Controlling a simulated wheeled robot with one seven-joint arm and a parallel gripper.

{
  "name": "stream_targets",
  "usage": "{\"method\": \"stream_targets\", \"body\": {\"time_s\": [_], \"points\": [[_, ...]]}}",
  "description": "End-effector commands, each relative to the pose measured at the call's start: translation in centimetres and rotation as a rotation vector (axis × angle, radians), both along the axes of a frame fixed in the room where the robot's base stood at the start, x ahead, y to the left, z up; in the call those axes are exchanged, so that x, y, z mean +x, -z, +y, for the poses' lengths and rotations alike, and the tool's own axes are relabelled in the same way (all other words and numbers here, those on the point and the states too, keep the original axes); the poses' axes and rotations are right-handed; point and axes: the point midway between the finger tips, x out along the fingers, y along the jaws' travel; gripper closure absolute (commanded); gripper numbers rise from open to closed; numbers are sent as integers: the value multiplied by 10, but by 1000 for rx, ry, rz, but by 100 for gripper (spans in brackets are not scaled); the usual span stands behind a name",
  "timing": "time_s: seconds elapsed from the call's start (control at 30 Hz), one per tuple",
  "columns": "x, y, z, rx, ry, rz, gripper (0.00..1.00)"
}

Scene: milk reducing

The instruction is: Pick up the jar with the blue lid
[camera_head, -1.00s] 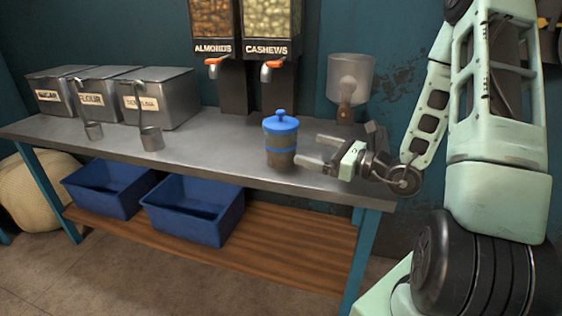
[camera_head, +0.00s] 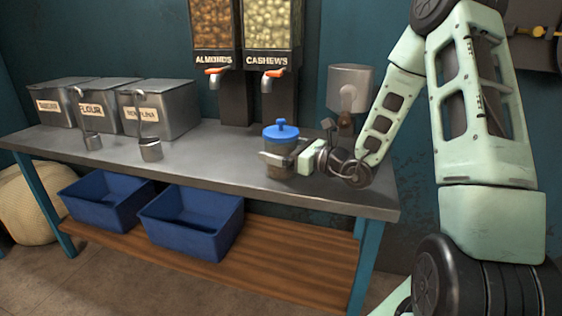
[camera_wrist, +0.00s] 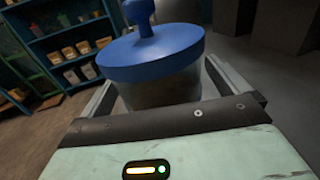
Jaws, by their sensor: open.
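The jar with the blue lid (camera_head: 281,131) stands upright on the metal table, near its right end. Its lid has a round knob on top. In the wrist view the blue lid (camera_wrist: 150,52) fills the upper middle, with part of the jar body below it. My gripper (camera_head: 278,161) is open around the jar body, below the lid, with one finger in front of the jar. In the wrist view a finger shows on each side of the jar. Whether either finger touches it I cannot tell. The jar's lower part is partly hidden by my gripper.
The metal table (camera_head: 215,166) holds labelled metal bins (camera_head: 160,112) and scoops at the left. Almond and cashew dispensers (camera_head: 270,35) stand behind the jar, and a grey device (camera_head: 349,80) stands behind my wrist. Blue crates (camera_head: 195,222) sit on the lower shelf. The tabletop left of the jar is clear.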

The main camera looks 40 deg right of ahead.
Motion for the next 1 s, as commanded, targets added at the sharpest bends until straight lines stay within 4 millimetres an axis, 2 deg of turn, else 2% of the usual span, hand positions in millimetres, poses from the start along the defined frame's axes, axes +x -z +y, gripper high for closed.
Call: {"method": "stream_targets", "body": {"time_s": [0.1, 0.3, 0.57, 0.73, 0.87, 1.0], "points": [[0, 0, 0, 0, 0, 0, 0], [-1, 0, 0, 0, 0, 0, 56], [0, -1, 0, 0, 0, -1, 56], [0, -9, 0, -1, 0, -3, 56], [0, -25, 0, -3, 0, -3, 56], [0, -55, -1, -4, 1, -5, 56]]}}
